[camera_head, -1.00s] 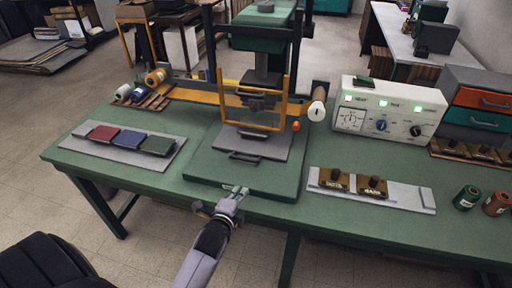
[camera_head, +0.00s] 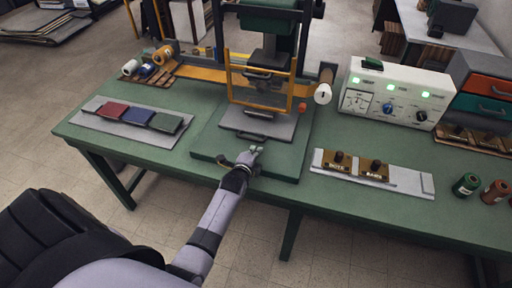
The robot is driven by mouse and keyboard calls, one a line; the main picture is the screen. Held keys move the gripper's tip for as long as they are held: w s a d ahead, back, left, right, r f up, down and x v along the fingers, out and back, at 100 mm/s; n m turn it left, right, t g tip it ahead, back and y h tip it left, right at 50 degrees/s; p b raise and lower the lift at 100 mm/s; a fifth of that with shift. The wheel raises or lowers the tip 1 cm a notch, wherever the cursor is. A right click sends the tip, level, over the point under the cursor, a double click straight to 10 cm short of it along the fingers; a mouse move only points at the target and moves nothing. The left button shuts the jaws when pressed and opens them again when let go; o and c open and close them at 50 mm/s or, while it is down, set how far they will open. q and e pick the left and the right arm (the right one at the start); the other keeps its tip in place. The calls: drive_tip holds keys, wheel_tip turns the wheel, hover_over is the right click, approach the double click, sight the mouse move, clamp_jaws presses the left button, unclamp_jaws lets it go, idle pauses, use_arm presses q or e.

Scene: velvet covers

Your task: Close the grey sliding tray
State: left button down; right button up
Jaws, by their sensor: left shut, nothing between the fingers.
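The grey sliding tray (camera_head: 262,124) sticks out toward me at the base of the green press, below its yellow guard frame. Its dark handle (camera_head: 251,137) is on the front edge. My left gripper (camera_head: 257,151) is shut and empty, just in front of the handle over the green base plate. A small gap seems to remain between fingertips and handle; contact is hard to judge. My right gripper is not in view.
The yellow guard frame (camera_head: 259,80) stands above the tray. On the left, a grey board (camera_head: 93,105) holds red, blue and green covers. On the right are a pale board (camera_head: 403,181) with brown blocks and a white control box (camera_head: 393,92) with green lights.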

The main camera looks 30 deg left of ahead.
sight(265, 130)
use_arm(q)
drive_tip(key=shift+w+a+r, duration=0.1)
drive_tip(key=shift+w+a, duration=0.05)
drive_tip(key=shift+w, duration=0.45)
drive_tip(key=w+b, duration=0.2)
drive_tip(key=w+a+b, duration=0.1)
drive_tip(key=w, duration=0.2)
drive_tip(key=w+a+b, duration=0.1)
drive_tip(key=w+b, duration=0.1)
drive_tip(key=w, duration=0.1)
drive_tip(key=shift+w+f+b, duration=0.2)
drive_tip(key=shift+f+b, duration=0.1)
drive_tip(key=shift+w+a, duration=0.1)
drive_tip(key=shift+w, duration=0.25)
drive_tip(key=shift+r, duration=0.4)
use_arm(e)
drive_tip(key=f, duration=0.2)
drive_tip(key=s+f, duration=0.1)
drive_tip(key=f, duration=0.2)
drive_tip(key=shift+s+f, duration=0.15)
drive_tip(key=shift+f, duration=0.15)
use_arm(q)
drive_tip(key=shift+s, duration=0.1)
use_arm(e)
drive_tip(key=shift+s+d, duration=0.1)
